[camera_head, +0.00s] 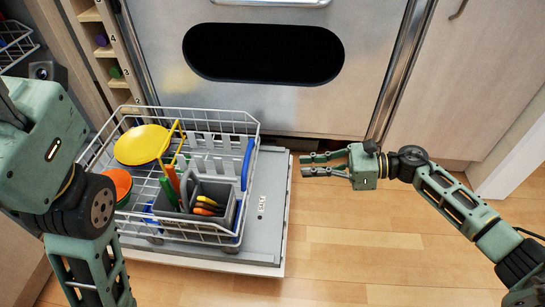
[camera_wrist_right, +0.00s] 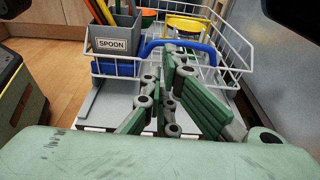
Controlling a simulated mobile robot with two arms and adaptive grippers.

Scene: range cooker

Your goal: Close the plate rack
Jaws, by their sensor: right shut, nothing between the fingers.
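The plate rack (camera_head: 247,118) is a white wire basket, pulled out over a lowered grey door (camera_head: 264,205). It holds a yellow plate (camera_head: 142,145), orange bowls (camera_head: 118,184) and a grey cutlery holder (camera_head: 213,196) with cutlery. My right gripper (camera_head: 304,164) is to the right of the rack and points left at it, with a gap between them in the head view. It is shut and empty. In the right wrist view its fingers (camera_wrist_right: 166,84) point toward the rack's blue handle (camera_wrist_right: 181,46) and partly cover the rack. My left arm shows at the left, but its gripper is out of frame.
A steel front with a dark oval window (camera_head: 263,53) stands behind the rack. A wooden holder with numbered slots (camera_head: 108,50) is at the upper left. A pale cabinet (camera_head: 465,80) is at the right. The wooden floor (camera_head: 350,245) is clear in front.

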